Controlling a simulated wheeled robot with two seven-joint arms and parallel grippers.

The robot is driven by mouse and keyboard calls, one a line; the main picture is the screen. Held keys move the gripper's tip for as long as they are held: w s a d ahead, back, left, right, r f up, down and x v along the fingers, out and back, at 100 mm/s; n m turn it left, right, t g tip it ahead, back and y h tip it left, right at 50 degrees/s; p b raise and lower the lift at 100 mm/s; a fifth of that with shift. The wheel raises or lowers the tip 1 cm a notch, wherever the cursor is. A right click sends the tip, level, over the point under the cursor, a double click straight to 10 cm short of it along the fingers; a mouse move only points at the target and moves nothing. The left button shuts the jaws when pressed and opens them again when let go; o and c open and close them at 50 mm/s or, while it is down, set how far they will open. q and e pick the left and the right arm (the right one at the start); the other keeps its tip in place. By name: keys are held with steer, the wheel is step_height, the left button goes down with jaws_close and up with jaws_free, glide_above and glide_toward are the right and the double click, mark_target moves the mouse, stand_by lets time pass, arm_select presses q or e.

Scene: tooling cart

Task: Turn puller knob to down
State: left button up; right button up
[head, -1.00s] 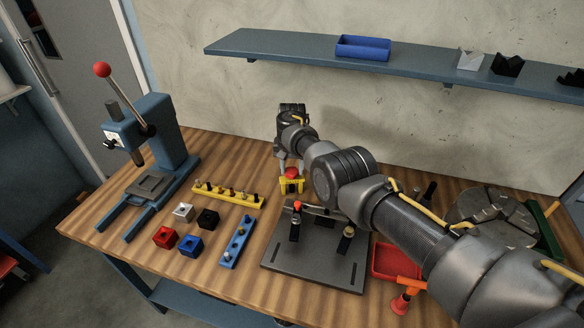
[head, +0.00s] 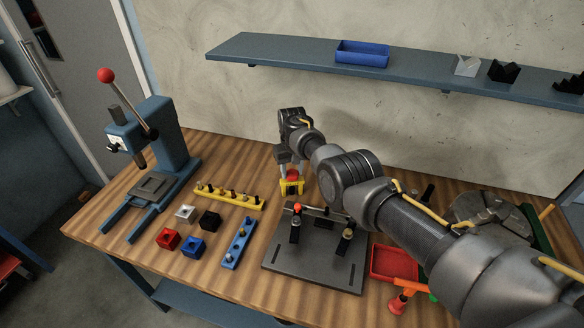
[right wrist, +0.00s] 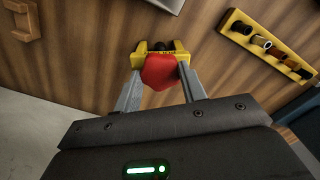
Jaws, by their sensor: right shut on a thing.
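The puller is a small yellow frame (head: 291,188) with a red knob (head: 292,176) on top, standing on the bench behind the grey fixture plate. My right gripper (head: 291,171) reaches down over it and is shut on the red knob, one finger on each side. In the right wrist view the red knob (right wrist: 160,72) sits between the fingertips (right wrist: 160,80), with the yellow frame (right wrist: 178,56) just beyond it. The knob's pointing direction is not clear. My left gripper is not in view.
A yellow rack of pegs (head: 229,197) and a blue rack (head: 239,243) lie to the left. The grey fixture plate (head: 315,270) with clamps is in front. A blue arbor press (head: 165,140) stands far left. A red tray (head: 392,262) is at right, partly behind my arm.

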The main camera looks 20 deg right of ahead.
steer(key=n, duration=0.3)
steer(key=shift+n, duration=0.4)
steer(key=shift+n+b, duration=0.3)
steer(key=shift+n, duration=1.9)
steer(key=o, duration=1)
